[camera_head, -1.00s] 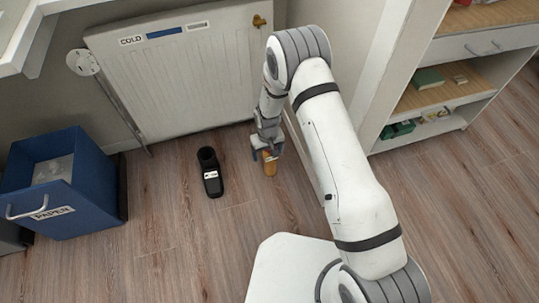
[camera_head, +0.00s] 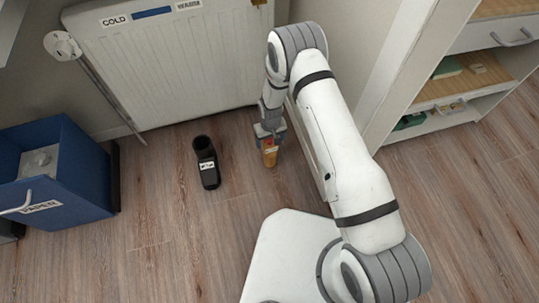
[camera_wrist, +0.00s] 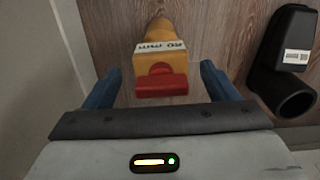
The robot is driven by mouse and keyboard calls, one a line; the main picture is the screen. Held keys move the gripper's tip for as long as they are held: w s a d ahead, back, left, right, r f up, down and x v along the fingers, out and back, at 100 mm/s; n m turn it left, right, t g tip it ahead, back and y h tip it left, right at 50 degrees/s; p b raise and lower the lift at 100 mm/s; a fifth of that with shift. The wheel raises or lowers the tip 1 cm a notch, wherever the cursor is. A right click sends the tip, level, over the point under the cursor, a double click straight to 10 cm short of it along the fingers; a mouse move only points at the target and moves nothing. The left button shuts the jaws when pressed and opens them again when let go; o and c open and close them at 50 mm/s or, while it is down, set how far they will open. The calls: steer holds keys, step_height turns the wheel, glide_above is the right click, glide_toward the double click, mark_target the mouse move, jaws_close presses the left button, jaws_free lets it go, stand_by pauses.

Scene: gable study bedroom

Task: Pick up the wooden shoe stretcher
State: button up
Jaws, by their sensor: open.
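The wooden shoe stretcher (camera_head: 270,157) is on the floor in front of the radiator, below my gripper (camera_head: 268,131). In the wrist view it is an orange-yellow piece (camera_wrist: 158,32) with a white label, partly readable, and a red end piece facing the camera. My gripper (camera_wrist: 158,72) is open, with its blue fingers on either side of the red end. Gaps show between the stretcher and both fingers; nothing is gripped.
A black shoe-shaped object (camera_head: 206,163) with a white label lies left of the stretcher, at right in the wrist view (camera_wrist: 284,62). The radiator (camera_head: 190,65) is behind, a white shelf unit (camera_head: 440,122) right. Front-left floor is clear.

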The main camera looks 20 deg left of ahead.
steer(key=shift+f, duration=0.5)
steer(key=shift+r, duration=0.1)
steer(key=shift+c, duration=0.4)
jaws_close()
